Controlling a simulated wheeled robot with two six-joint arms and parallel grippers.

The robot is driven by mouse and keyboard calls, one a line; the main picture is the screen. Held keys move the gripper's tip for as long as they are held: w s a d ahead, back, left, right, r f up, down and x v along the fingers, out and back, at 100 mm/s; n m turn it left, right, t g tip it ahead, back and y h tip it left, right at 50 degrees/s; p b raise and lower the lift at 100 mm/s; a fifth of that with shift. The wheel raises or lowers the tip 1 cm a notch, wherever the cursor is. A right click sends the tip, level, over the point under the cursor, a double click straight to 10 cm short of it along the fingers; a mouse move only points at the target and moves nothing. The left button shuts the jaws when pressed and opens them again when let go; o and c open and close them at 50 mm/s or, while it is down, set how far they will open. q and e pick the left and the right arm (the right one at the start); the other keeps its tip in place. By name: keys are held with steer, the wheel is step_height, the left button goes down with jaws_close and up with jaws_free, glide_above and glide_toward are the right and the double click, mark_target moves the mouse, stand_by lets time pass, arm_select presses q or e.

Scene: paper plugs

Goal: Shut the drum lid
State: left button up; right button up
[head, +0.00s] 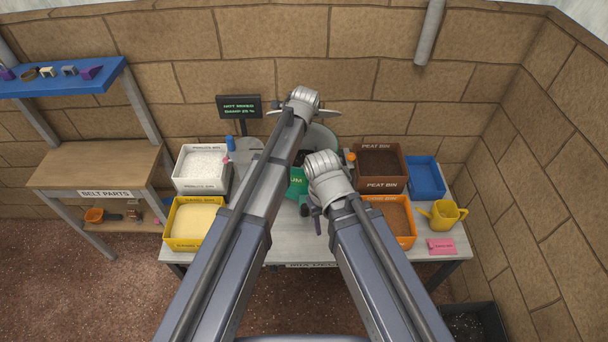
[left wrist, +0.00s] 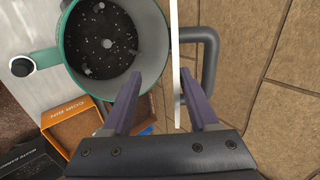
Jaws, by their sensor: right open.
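The green drum (head: 297,187) stands mid-table, largely hidden behind my arms in the head view. The left wrist view looks into the open drum (left wrist: 152,70), which holds dark, speckled mix. Its pale lid (left wrist: 174,62) stands raised and edge-on at the drum's right side there, with a grey bar handle (left wrist: 210,62) on its far face. My left gripper (left wrist: 160,88) is open, its purple fingers apart on either side of the lid's plane; I cannot tell if either touches it. My right gripper (head: 314,222) is open and low in front of the drum, partly hidden by its wrist.
The perlite bin (head: 203,187) and a yellow sand-coloured bin (head: 168,222) stand left of the drum. The peat bin (head: 397,185), an orange bin (head: 411,240), a blue tray (head: 440,190) and a yellow watering can (head: 443,220) stand right. A small sign (head: 239,100) and brick wall are behind.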

arm_select(q)
step_height(320, 180, up, 7)
steer(key=p, duration=0.7)
steer(key=p+v, duration=0.6)
steer(key=v, duration=0.1)
steer(key=shift+s+r, duration=0.25)
steer(key=shift+r, duration=0.05)
